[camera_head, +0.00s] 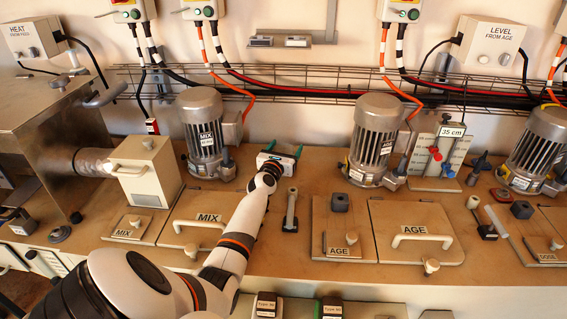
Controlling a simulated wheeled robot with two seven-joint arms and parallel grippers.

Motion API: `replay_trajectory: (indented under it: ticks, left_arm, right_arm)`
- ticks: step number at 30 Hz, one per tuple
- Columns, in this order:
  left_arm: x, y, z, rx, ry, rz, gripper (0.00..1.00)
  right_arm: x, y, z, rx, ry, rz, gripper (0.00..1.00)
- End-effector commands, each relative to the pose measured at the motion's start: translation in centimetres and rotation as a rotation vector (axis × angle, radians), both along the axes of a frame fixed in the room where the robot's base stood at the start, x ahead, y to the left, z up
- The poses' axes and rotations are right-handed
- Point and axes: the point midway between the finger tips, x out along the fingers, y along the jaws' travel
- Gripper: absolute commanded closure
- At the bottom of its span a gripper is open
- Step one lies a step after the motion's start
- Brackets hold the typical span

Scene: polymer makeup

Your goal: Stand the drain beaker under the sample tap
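My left arm reaches from the bottom left over the bench. My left gripper (279,158) is at the back of the bench, right of the MIX motor (203,133). It points away from the camera, and its wrist hides the space between its fingers, so I cannot tell whether it is open or holds anything. I cannot make out a drain beaker in this view. No part is clearly marked as the sample tap. A panel labelled 35 cm with red and blue fittings (436,155) stands at the back right. My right gripper is not in view.
The bench holds a MIX lid (197,219), an AGE lid (413,230) with a raised handle, and an AGE motor (374,140). A small upright post (291,207) stands right of my forearm. A wire cable tray (330,86) runs along the wall.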

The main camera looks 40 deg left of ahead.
Motion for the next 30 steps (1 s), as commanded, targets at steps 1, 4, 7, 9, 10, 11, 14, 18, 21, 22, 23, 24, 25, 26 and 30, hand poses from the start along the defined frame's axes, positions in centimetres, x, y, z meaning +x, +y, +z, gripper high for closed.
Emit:
replay_trajectory:
  ticks: [1, 4, 7, 9, 10, 11, 14, 18, 21, 22, 23, 24, 25, 26, 30]
  left_arm:
    - [0.0, 0.0, 0.0, 0.000, 0.000, 0.000, 0.33]
    - [0.0, 0.0, 0.0, 0.000, 0.000, 0.000, 0.49]
    - [0.0, 0.0, 0.0, 0.000, 0.000, 0.000, 0.63]
    - [0.0, 0.0, 0.0, 0.000, 0.000, 0.000, 0.67]
    - [0.0, 0.0, 0.0, 0.000, 0.000, 0.000, 0.67]
    - [0.0, 0.0, 0.0, 0.000, 0.000, 0.000, 0.67]
    - [0.0, 0.0, 0.2, 0.000, 0.000, 0.000, 0.67]
    - [0.0, -0.1, 2.0, -0.001, -0.004, 0.000, 0.67]
    - [0.1, -0.1, 4.1, -0.004, -0.006, 0.001, 0.67]
    - [0.1, -0.1, 4.8, -0.004, -0.006, 0.000, 0.67]
    - [0.0, -0.1, 5.5, -0.002, -0.007, 0.001, 0.67]
    - [0.0, -0.1, 6.3, -0.003, -0.006, 0.001, 0.67]
    - [0.1, -0.1, 6.8, -0.002, -0.005, 0.000, 0.67]
    - [0.0, -0.1, 7.3, -0.001, -0.005, 0.001, 0.67]
    - [0.0, -0.1, 9.2, 0.000, -0.003, 0.000, 0.67]
  right_arm:
    - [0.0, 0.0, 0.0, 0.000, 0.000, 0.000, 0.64]
    - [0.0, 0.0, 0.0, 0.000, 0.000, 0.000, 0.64]
    - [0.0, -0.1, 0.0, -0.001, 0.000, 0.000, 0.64]
    - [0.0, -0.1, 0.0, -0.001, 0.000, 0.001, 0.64]
    - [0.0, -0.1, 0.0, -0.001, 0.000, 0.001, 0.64]
    - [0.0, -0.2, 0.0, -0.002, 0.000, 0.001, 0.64]
    - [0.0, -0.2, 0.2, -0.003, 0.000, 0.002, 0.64]
    - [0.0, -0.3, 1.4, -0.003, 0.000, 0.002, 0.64]
    - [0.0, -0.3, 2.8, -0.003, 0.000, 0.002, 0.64]
    - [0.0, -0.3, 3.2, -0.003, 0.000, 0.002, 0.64]
    - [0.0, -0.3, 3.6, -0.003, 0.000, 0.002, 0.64]
    - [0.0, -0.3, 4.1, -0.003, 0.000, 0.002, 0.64]
    - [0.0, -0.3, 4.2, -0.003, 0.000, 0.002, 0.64]
    - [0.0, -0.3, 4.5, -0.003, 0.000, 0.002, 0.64]
    - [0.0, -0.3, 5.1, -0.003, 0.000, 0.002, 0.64]
